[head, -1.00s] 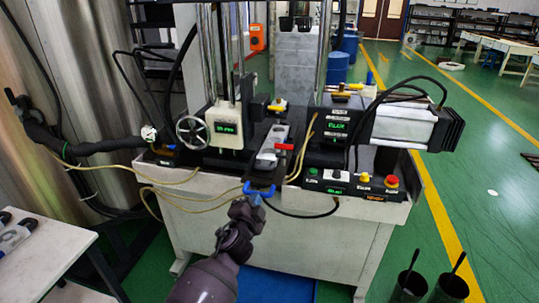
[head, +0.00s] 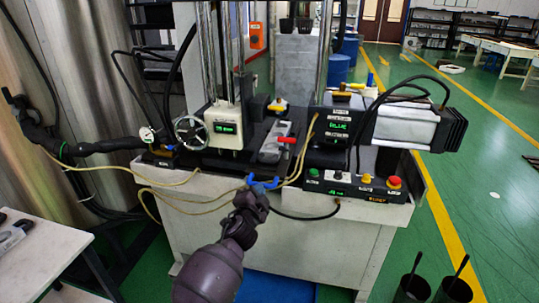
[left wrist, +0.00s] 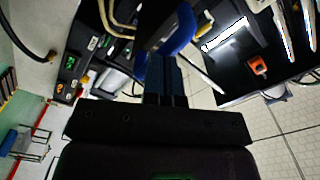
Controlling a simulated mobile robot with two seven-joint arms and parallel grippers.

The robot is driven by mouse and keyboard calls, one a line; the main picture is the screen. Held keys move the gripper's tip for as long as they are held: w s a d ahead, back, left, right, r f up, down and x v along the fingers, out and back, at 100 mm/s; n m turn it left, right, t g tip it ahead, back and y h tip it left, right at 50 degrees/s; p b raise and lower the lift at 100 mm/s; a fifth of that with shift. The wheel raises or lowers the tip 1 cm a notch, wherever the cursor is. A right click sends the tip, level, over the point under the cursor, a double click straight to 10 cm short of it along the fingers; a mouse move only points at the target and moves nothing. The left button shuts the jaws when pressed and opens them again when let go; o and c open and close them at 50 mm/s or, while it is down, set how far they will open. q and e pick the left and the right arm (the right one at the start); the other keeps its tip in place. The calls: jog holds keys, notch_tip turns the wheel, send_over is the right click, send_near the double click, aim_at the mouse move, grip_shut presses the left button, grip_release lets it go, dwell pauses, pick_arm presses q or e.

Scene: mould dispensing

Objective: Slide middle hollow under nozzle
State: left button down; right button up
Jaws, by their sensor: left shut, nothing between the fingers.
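The grey metal mould (head: 275,143) lies on the dark slide of the machine, right of the white dispensing head (head: 225,128). Its individual hollows are too small to tell apart, and I cannot make out the nozzle. A blue curved handle (head: 264,184) sits at the slide's front end; it also shows in the left wrist view (left wrist: 182,35). My left gripper (head: 258,190) is shut and empty, with its fingertips at the handle, seemingly against it. Its blue fingers fill the middle of the left wrist view (left wrist: 164,78). My right gripper is not in view.
A control panel with buttons (head: 352,187) lies right of the handle. Yellow hoses (head: 170,183) hang along the bench front. A handwheel (head: 190,131) stands left of the head. A white table (head: 40,255) is at lower left, and black bins (head: 412,288) stand on the floor at lower right.

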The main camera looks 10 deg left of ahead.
pick_arm(q)
jog(key=shift+w, duration=0.1)
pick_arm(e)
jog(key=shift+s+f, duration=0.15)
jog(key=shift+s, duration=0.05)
pick_arm(q)
jog(key=shift+w, duration=0.15)
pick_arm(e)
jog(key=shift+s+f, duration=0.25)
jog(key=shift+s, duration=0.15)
pick_arm(q)
jog(key=shift+w, duration=0.1)
jog(key=shift+w, duration=0.2)
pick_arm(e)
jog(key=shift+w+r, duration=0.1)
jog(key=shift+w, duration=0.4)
pick_arm(q)
jog(key=shift+w+b, duration=0.15)
jog(key=shift+b, duration=0.15)
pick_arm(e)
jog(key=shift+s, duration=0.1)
pick_arm(q)
jog(key=shift+w, duration=0.2)
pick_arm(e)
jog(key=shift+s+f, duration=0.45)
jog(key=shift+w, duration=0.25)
